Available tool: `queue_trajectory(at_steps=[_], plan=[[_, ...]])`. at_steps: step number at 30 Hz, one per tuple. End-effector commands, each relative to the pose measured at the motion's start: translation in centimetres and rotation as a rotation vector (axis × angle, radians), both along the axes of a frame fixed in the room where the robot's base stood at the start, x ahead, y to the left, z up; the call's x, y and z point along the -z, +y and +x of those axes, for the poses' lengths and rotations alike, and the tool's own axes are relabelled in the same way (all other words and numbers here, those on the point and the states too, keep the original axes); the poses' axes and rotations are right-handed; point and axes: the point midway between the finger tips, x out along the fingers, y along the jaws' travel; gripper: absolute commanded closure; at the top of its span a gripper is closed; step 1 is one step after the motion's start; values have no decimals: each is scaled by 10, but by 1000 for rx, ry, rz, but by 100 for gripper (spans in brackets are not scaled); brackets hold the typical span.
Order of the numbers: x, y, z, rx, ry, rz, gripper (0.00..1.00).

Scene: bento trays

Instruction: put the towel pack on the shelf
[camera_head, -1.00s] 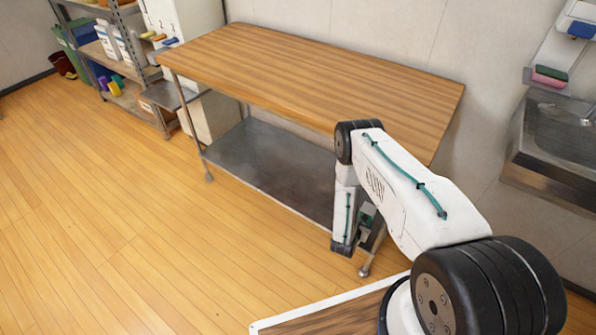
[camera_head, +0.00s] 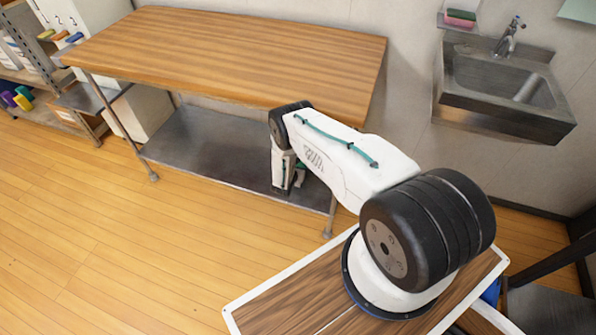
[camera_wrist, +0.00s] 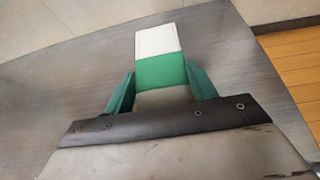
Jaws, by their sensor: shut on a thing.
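The towel pack (camera_wrist: 160,50), a block with a white end and a green band, is between the teal fingers of my gripper (camera_wrist: 162,85) in the wrist view. The fingers are shut on its sides. Behind it spreads the grey metal lower shelf (camera_wrist: 60,95) of the wooden table. In the head view this shelf (camera_head: 215,150) is bare where it shows. My arm reaches to the shelf's right end there. I cannot make out the pack in the head view, nor tell whether it touches the shelf.
The wooden tabletop (camera_head: 230,50) overhangs the shelf and is clear. A table leg (camera_head: 331,215) stands at the front right corner. A steel sink (camera_head: 500,85) hangs on the wall at right. A storage rack (camera_head: 40,70) stands at far left. The wooden floor (camera_head: 100,230) in front is free.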

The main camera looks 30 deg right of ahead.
Motion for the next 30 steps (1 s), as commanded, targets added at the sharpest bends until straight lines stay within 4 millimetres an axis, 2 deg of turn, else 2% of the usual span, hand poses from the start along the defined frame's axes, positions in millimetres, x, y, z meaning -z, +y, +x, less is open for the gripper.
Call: queue_trajectory(at_steps=[1,6,19,20,22,30], plan=[[12,0,-5,0,6,2,70],[31,0,-4,0,3,0,70],[37,0,-4,1,4,1,70],[38,0,-4,1,5,1,41],[38,0,-4,1,5,1,22],[37,0,-4,1,4,1,22]])
